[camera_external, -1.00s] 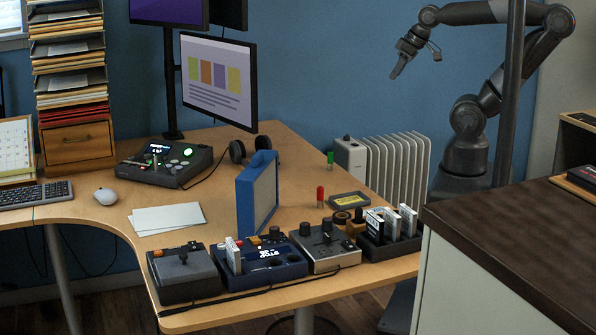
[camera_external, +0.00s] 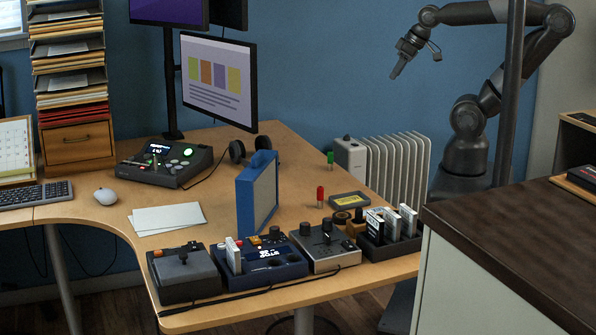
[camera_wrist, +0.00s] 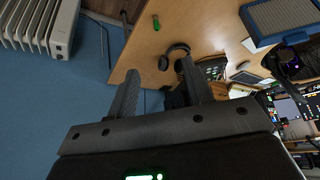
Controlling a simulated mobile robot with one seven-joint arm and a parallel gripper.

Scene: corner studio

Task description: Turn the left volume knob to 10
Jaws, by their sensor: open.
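In the external view, a grey device (camera_external: 322,262) with several dark knobs stands near the desk's front edge. One dark knob (camera_external: 305,229) is at its back left and another (camera_external: 327,226) is at its back right. I cannot read their markings or tell which is the left volume knob. My gripper (camera_external: 396,72) hangs high in the air by the blue wall, far above and behind the desk devices, holding nothing. In the wrist view my gripper (camera_wrist: 158,75) has its two fingers spread apart, with nothing between them. The grey device cannot be made out there.
A blue device (camera_external: 262,272) with a display and a black device (camera_external: 184,274) stand left of the grey one; a cartridge holder (camera_external: 375,252) stands right. A blue-framed panel (camera_external: 257,195) stands upright behind. A radiator (camera_external: 400,165) and dark counter (camera_external: 520,235) flank the right side.

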